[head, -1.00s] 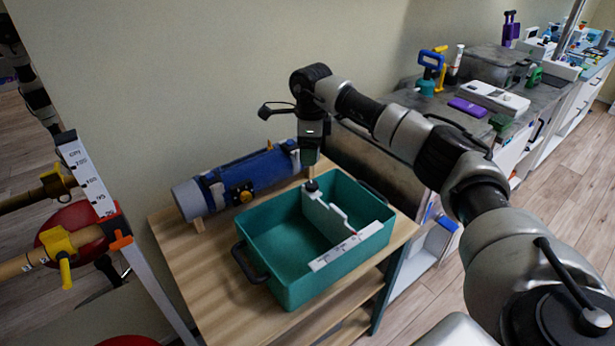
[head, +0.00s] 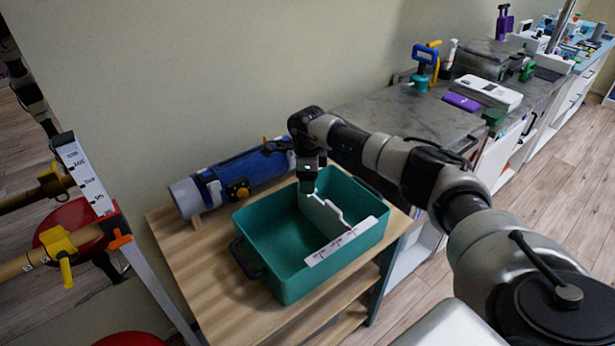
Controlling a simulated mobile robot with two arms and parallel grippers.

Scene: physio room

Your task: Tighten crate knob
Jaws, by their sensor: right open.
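A teal crate (head: 285,270) with dark side handles stands on a wooden shelf unit (head: 215,285). A white divider (head: 325,215) stands inside it, with a white strip (head: 342,243) along the near right rim. My right gripper (head: 308,188) points down over the crate's far wall, at the upper end of the divider. Its jaws are small and dark in the head view, and nothing shows held in them. The knob is not visible now; the gripper covers the place where a dark knob showed before. My left gripper is not in view.
A blue cylinder with grey ends (head: 235,182) lies on the shelf behind the crate. A grey counter (head: 415,115) with several items runs along the wall at right. A frame with a marked scale (head: 85,175) stands at left.

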